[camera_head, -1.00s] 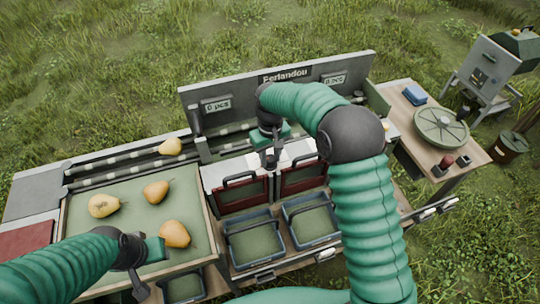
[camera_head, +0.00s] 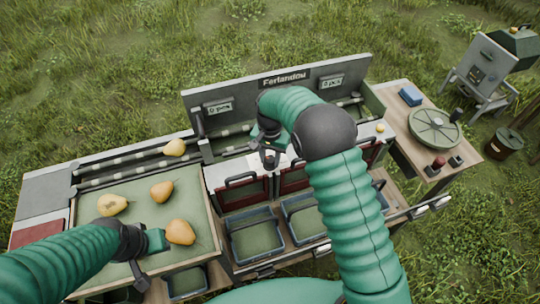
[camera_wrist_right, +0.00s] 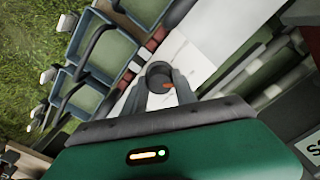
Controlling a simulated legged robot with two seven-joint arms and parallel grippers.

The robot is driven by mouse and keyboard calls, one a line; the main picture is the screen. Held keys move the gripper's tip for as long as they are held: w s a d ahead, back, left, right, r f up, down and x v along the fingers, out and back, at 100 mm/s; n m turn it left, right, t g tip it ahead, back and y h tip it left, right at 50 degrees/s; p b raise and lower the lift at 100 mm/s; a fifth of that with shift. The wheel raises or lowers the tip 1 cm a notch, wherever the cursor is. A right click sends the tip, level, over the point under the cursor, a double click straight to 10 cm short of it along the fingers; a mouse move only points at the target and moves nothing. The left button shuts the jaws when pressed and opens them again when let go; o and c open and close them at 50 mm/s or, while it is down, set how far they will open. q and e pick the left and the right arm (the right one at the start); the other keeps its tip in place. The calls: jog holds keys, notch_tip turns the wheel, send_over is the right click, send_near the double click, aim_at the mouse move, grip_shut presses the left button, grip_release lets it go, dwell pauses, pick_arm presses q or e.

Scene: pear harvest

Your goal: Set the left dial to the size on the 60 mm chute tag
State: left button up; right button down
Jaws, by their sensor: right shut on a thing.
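My right gripper (camera_wrist_right: 158,88) is shut on a dark round dial (camera_wrist_right: 160,68) with an orange mark, as the right wrist view shows. The dial stands on a white panel (camera_wrist_right: 205,38). In the head view my right gripper (camera_head: 269,160) is over the white panel top, in front of the grey backboard, and its hand hides most of the dial. My left gripper (camera_head: 140,266) hangs over the front of the pear tray; its jaw gap is unclear. The backboard carries two count plates, left (camera_head: 218,107) and right (camera_head: 332,81). No 60 mm tag is readable.
Several pears, one here (camera_head: 180,232), lie on the green tray (camera_head: 207,222) and rollers. Blue-rimmed crates (camera_head: 250,212) stand below the dark red flaps (camera_head: 243,194). A side table at right holds a round green wheel (camera_head: 434,128) and a blue block (camera_head: 411,96).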

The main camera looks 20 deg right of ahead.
jog(key=shift+w+r+m, duration=0.1)
jog(key=shift+m, duration=0.4)
jog(key=c, duration=1.2)
grip_release()
jog(key=shift+o, duration=1)
